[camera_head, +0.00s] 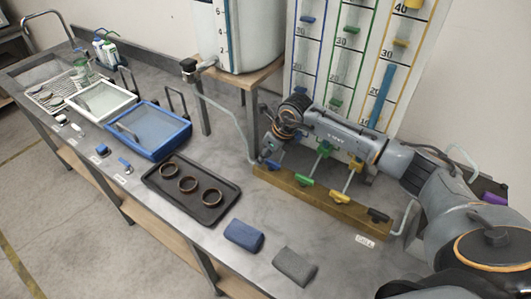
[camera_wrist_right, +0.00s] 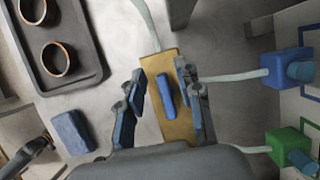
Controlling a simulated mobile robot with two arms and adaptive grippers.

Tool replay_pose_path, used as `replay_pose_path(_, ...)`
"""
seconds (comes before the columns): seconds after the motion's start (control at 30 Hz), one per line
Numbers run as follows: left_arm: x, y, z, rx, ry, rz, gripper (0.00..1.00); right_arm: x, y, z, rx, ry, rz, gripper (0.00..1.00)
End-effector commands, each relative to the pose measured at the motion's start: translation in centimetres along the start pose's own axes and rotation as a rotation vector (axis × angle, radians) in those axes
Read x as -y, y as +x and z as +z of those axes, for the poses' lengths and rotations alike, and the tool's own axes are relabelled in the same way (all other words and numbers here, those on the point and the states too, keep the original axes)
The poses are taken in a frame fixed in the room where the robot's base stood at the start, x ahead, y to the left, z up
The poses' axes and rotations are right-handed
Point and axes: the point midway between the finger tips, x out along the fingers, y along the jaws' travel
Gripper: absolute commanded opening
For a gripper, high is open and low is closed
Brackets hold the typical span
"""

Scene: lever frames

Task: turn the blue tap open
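The blue tap's handle (camera_wrist_right: 165,97) shows in the right wrist view as a slim blue lever on the end of a wooden block (camera_wrist_right: 180,130). My right gripper (camera_wrist_right: 160,108) is open around it, one blue-padded finger on each side, with visible gaps between the handle and the fingers. In the head view my right gripper (camera_head: 268,154) points down at the left end of the wooden block (camera_head: 340,212) and largely hides the blue tap. My left gripper is not in view.
Green (camera_head: 303,181), yellow (camera_head: 308,195) and black (camera_head: 378,215) taps sit along the block. Thin pipes run to coloured fittings, including a green one (camera_head: 325,148), by the scale panel. A dark tray (camera_head: 225,205) with rings and blue (camera_head: 243,235) and grey (camera_head: 294,266) cloths lie nearby.

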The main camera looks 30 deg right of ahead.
Motion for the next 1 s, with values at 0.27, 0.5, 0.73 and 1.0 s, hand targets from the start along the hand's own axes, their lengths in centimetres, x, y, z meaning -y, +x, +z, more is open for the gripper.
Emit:
replay_pose_path(0.27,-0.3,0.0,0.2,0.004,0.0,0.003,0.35,0.0,0.2,0.0,-0.001,0.0,0.0,0.35)
replay_pose_path(0.5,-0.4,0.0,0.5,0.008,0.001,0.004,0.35,0.0,0.1,0.0,-0.001,0.0,0.001,0.0)
replay_pose_path(0.73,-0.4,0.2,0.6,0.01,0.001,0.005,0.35,0.0,0.2,0.0,0.0,-0.008,0.003,0.0)
replay_pose_path(1.0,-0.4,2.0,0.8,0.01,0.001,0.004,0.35,-0.2,0.5,-0.1,0.002,-0.099,0.039,0.0)
